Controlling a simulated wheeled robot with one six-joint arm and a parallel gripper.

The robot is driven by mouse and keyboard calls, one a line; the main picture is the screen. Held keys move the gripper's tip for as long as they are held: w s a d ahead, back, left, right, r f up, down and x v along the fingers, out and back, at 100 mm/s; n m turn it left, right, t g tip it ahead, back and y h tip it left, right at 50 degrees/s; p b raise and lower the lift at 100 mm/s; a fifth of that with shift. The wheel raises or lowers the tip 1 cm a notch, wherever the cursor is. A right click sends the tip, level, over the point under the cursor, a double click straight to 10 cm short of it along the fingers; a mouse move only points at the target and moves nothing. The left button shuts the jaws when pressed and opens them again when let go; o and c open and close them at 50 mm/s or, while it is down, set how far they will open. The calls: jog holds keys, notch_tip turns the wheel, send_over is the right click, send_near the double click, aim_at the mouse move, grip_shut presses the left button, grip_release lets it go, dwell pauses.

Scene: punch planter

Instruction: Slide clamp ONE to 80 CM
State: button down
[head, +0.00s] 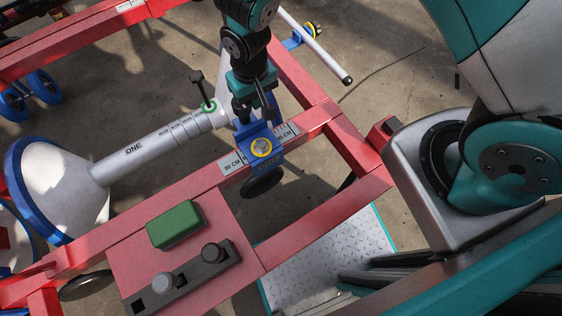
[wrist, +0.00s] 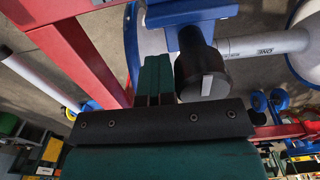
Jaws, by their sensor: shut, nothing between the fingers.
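A blue clamp block with a yellow-ringed round cap (head: 262,147) sits on the red frame bar. Scale labels lie on both sides of it; the left label (head: 233,164) appears to read 80 CM, and the right one is partly hidden. A grey tube marked ONE (head: 134,150) runs from a white cone toward the clamp; it also shows in the wrist view (wrist: 262,45). My gripper (head: 257,108) is just behind the clamp block, its fingertips partly hidden. In the wrist view its teal fingers (wrist: 153,72) are together and empty, beside a dark cylinder (wrist: 201,72) below blue parts.
A red panel carries a green box (head: 175,224) and a dark strip with two knobs (head: 190,272) at the front. A black T-handle (head: 199,88) with a green ring stands left of my arm. A metal tread plate (head: 325,265) lies at lower right.

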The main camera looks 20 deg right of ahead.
jog(key=shift+s+a, duration=0.15)
jog(key=shift+a, duration=0.45)
notch_tip(320, 180, up, 8)
jog(key=d+p, duration=0.1)
jog(key=p, duration=0.6)
jog(key=shift+d, duration=0.2)
dwell(0.4)
jog(key=s+d+r+n+y+p, duration=0.15)
jog(key=s+r, duration=0.25)
jog(key=r, duration=0.8)
jog(key=s+d+r+n+y, duration=0.1)
jog(key=s+r+y, duration=0.15)
jog(key=r, duration=1.05)
jog(key=s+d+r+n+p, duration=0.1)
jog(key=s+d+r+n, duration=0.1)
jog(key=s+r, duration=0.4)
jog(key=s, duration=0.3)
jog(key=shift+s+d+r, duration=0.2)
jog(key=shift+d+r, duration=0.15)
jog(key=shift+d, duration=0.05)
